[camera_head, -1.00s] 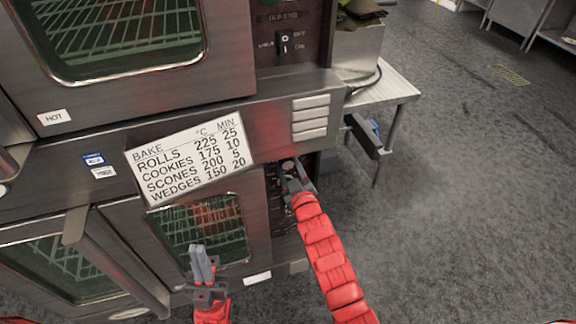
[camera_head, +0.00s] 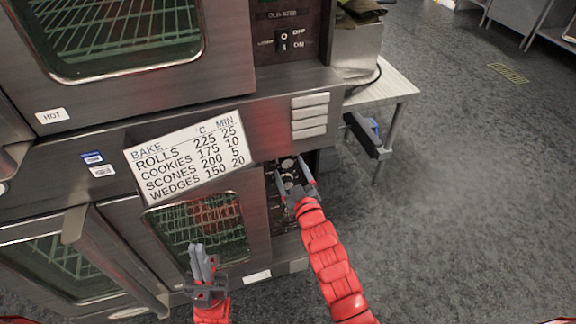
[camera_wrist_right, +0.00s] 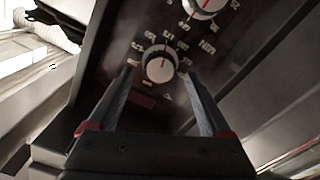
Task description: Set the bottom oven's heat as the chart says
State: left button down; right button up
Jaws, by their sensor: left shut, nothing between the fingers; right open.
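The white bake chart (camera_head: 152,187) hangs tilted on the oven front and lists rolls 225, cookies 175, scones 200 and wedges 150 °C, with minutes beside them. The bottom oven (camera_head: 255,222) is below it, with dark contents behind its glass. Its control panel, right of the door, is partly hidden by my right gripper (camera_head: 296,177). That gripper is open. In the right wrist view a round knob (camera_wrist_right: 160,68) with a red pointer line shows between and beyond its fingers. A second knob (camera_wrist_right: 204,5) is cut off above. My left gripper (camera_head: 200,256) is shut and empty before the oven door.
The upper oven has a switch (camera_head: 283,40) marked OFF and ON. A light side table (camera_head: 388,88) stands to the right, with a dark object jutting out beneath it. The floor (camera_head: 460,210) on the right is clear.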

jog(key=v, duration=1.5)
jog(key=shift+b, duration=0.4)
jog(key=shift+r, duration=0.15)
